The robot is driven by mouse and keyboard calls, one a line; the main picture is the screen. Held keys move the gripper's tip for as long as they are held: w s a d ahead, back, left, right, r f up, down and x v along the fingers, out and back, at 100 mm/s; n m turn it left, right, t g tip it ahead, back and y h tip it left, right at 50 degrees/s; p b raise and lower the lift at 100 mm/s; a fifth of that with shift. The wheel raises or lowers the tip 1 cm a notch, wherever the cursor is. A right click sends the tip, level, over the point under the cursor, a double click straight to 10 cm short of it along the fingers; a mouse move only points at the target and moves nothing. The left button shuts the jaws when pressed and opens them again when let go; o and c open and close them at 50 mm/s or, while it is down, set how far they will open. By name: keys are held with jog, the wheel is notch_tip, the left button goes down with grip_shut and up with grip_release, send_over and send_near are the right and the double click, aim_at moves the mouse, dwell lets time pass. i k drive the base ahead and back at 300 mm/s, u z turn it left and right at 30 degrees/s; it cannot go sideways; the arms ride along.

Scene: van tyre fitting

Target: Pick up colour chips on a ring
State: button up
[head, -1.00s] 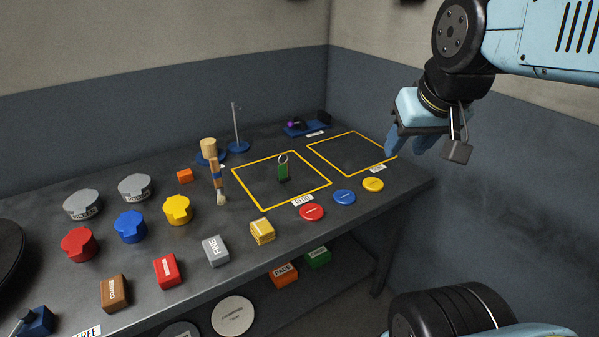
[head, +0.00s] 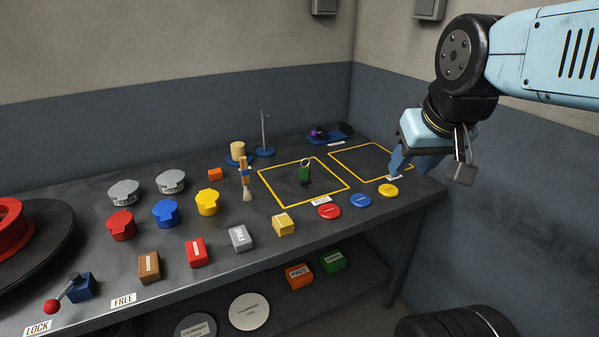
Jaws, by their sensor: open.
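The colour chips on a ring (head: 305,174) stand inside the left yellow-outlined square on the bench. A green chip faces the camera, with a pale ring at its top; any other chips are hard to make out. My gripper (head: 413,166) is open and empty, with its blue fingers pointing down. In the picture it lies to the right of the chips, by the right end of the bench and overlapping the edge of the right yellow square (head: 340,152). Its height above the bench is hard to tell.
Red, blue and yellow discs (head: 360,200) lie along the bench's front right. Several lidded pots (head: 165,213) and small blocks (head: 196,252) fill the left. A brush (head: 246,190) and a thin blue-based stand (head: 264,150) are near the left square. The right square is mostly bare.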

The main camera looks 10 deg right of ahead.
aim_at(305, 178)
jog(key=i, duration=0.9)
jog(key=z, duration=0.05)
